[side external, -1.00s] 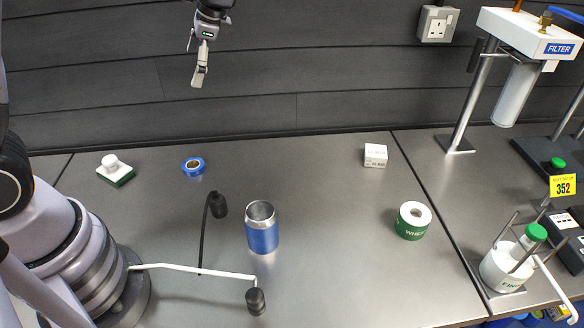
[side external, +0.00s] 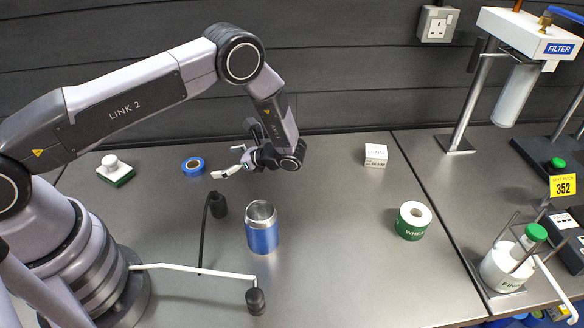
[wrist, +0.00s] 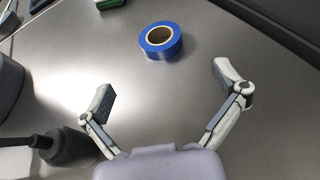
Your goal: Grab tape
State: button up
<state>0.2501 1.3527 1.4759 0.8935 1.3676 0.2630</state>
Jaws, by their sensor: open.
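A roll of blue tape (side external: 193,166) lies flat on the grey worktop at the back left.
A black-knobbed stand with a white rod (side external: 200,271) and a blue metal cup (side external: 262,229) stand nearer the front. A white-knobbed green block (side external: 115,170) is left of the tape. A small white box (side external: 375,155) and a green-labelled roll (side external: 413,220) are to the right. The wall (side external: 330,80) is behind.

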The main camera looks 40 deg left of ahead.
aim_at(189, 167)
jog(key=x, duration=0.9)
jog(key=shift+f, duration=0.2)
jog(key=c, duration=1.1)
